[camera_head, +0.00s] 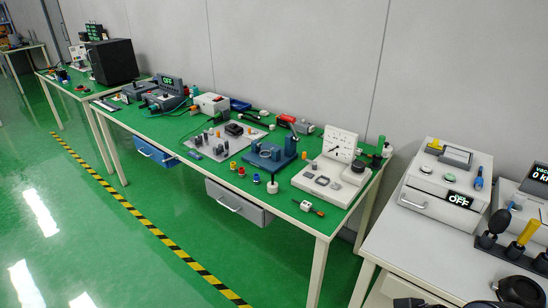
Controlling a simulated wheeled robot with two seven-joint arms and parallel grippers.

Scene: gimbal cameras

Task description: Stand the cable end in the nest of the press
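A dark blue fixture (262,163) with upright posts stands on the green bench, a little right of its middle. It looks like the press, but its nest is too small to make out. A lever with a red handle (287,118) shows just behind it. A white round piece with a thin dark stem (272,187) stands upright near the bench's front edge. I cannot tell whether this or another small part is the cable end.
The green bench (215,173) also carries a grey plate (226,146) with small parts, a white gauge panel (340,145) and several instruments. Small coloured parts lie around the fixture. A white table (410,240) with a grey box (440,195) stands at right. Green floor lies in front.

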